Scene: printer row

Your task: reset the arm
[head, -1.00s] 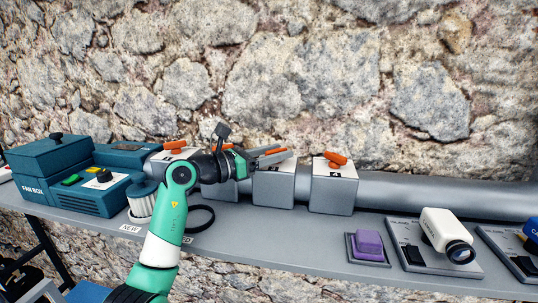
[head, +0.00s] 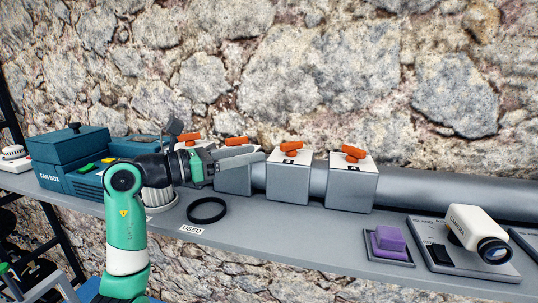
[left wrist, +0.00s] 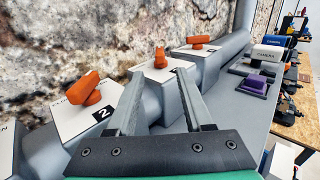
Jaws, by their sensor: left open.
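My left arm comes up from the lower left in the head view. Orange handles top the middle box (head: 288,145) and the right box (head: 353,152). My right gripper is in neither view.
A teal fan box (head: 75,158), a pleated filter (head: 158,200) and a black ring (head: 207,210) are on the left of the shelf (head: 280,232). A purple block (head: 388,238) and white camera (head: 475,230) are on the right. The shelf's front middle is clear.

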